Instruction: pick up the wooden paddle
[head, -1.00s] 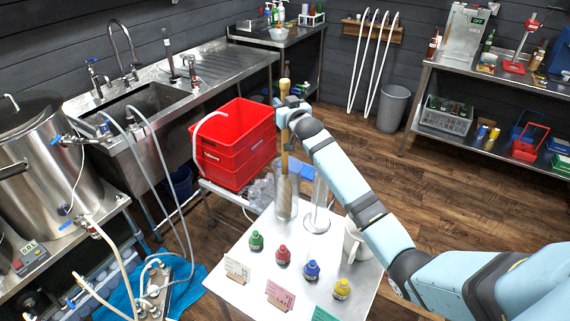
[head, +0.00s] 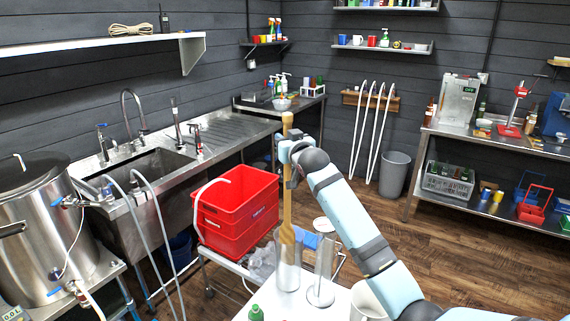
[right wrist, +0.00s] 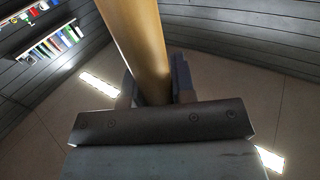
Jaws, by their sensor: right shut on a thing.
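The wooden paddle (head: 287,213) stands upright, its long handle running up past my right gripper (head: 288,155). My right gripper is shut on the upper handle. In the right wrist view the paddle's handle (right wrist: 139,45) passes between the fingers (right wrist: 155,88). The paddle's lower end is at a clear glass cylinder (head: 287,272) on the white table; I cannot tell whether its tip touches the bottom. My left gripper is not in view.
A second clear cylinder (head: 321,285) stands close to the right, with a white jug (head: 368,301) beyond it. A red crate (head: 236,210) is to the left. The white table (head: 335,308) holds a green-capped bottle (head: 256,313). Open floor lies at the right.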

